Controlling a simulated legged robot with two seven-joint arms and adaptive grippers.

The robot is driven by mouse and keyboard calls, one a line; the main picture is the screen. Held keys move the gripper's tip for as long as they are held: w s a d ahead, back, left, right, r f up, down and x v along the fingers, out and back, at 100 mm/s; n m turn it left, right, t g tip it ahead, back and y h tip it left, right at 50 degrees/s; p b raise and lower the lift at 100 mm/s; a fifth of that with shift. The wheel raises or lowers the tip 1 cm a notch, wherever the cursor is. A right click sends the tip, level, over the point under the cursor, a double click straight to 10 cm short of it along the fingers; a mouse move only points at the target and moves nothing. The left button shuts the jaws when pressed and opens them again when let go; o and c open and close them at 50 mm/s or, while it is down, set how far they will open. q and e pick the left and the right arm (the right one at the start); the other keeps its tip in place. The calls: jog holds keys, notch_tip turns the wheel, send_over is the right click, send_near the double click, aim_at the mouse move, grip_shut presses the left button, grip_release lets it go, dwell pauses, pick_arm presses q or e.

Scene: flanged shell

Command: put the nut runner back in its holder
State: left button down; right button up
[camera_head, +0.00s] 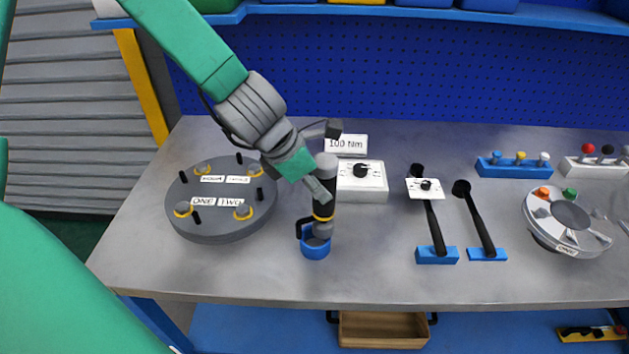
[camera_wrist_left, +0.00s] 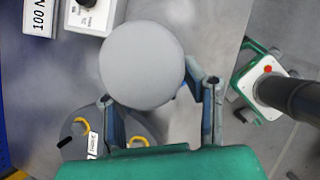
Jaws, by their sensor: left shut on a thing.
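The nut runner (camera_head: 325,184) is a dark upright tool with a grey top, a yellow ring and a grey lower end. My left gripper (camera_head: 322,192) is shut on its body from the left. In the left wrist view the tool's round grey top (camera_wrist_left: 142,65) sits between the two fingers (camera_wrist_left: 160,100) and hides what is below. The blue cup-shaped holder (camera_head: 315,248) stands on the bench directly under the tool. The tool's lower end overlaps the holder's mouth in the head view; I cannot tell how deep it sits. My right gripper is not in view.
A round grey flanged plate (camera_head: 215,222) lies left of the holder. A white dial box (camera_head: 362,182) and a "100 Nm" sign (camera_head: 346,143) stand behind. The bench front (camera_head: 370,280) is clear.

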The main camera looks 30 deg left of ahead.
pick_arm(q)
jog(key=shift+w+d+f, duration=0.1)
jog(key=shift+d+f, duration=0.15)
jog(key=shift+d, duration=0.1)
jog(key=c, duration=1)
grip_release()
jog(key=shift+a, duration=0.1)
jog(key=shift+o, duration=0.2)
jog(key=shift+a+f, duration=0.1)
jog(key=shift+a, duration=0.25)
jog(key=shift+r, duration=0.5)
jog(key=p+v, duration=0.5)
jog(key=v, duration=0.7)
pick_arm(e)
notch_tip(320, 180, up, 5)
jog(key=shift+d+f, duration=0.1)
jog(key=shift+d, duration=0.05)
pick_arm(q)
jog(key=shift+d+r, duration=0.1)
jog(key=shift+d, duration=0.05)
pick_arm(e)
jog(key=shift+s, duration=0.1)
